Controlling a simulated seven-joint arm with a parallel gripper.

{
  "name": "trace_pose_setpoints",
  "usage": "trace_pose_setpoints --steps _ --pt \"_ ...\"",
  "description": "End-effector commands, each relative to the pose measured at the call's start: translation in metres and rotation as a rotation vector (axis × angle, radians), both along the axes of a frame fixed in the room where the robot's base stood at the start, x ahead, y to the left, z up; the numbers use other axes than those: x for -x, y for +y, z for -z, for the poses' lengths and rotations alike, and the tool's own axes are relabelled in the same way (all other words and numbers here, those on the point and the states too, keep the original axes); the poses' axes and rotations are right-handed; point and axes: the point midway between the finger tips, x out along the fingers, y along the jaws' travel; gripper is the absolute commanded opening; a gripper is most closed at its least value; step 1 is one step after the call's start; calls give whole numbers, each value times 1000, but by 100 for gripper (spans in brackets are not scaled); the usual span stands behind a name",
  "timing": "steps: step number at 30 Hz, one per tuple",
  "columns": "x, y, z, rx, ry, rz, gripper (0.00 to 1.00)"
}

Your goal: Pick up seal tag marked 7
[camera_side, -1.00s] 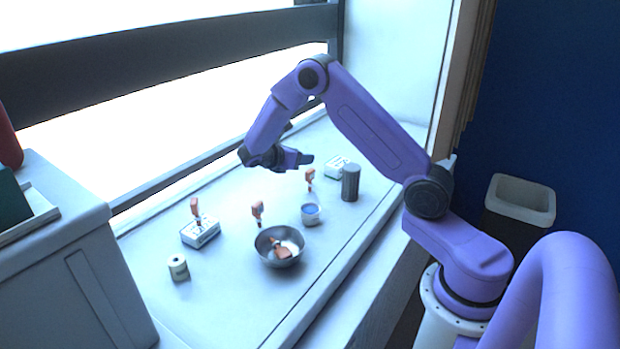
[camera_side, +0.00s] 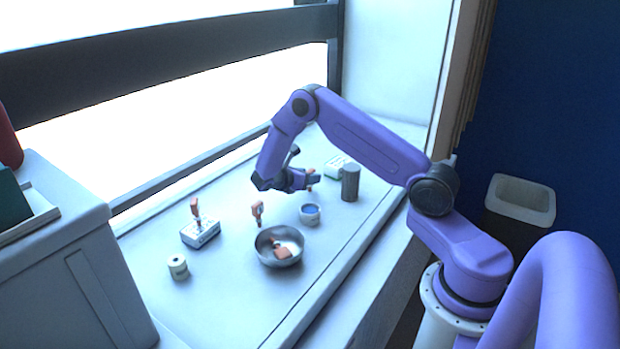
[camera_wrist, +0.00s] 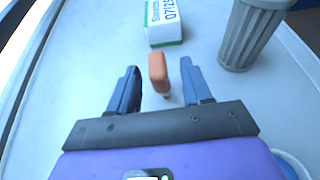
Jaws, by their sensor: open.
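An orange tag (camera_wrist: 158,68) stands upright between the open fingers of my gripper (camera_wrist: 160,72) in the wrist view. In the side view my gripper (camera_side: 312,181) is low over the bench and partly hides this tag (camera_side: 311,173). A second orange tag (camera_side: 257,209) stands near the middle. A third orange tag (camera_side: 195,206) stands at a white box on the left. Another orange piece (camera_side: 283,252) lies in a metal bowl. No number can be read on any tag, so I cannot tell which is marked 7.
A ribbed grey cup (camera_side: 350,183) and a printed white-and-green box (camera_wrist: 166,22) stand beyond the gripper. A small blue-topped cup (camera_side: 310,213), the bowl (camera_side: 264,257), the left white box (camera_side: 201,235) and a white roll (camera_side: 178,267) stand on the bench. The bench front is clear.

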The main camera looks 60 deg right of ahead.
Motion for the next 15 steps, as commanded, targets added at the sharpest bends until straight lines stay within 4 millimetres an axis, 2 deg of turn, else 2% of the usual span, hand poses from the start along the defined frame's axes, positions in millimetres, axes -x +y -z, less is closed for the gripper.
trace_pose_setpoints --steps 4,13,15 --pt "1 -14 6 -1 0 -1 49" --pt "1 -17 7 -1 0 -2 49" --pt "1 -17 7 -1 0 -2 26"
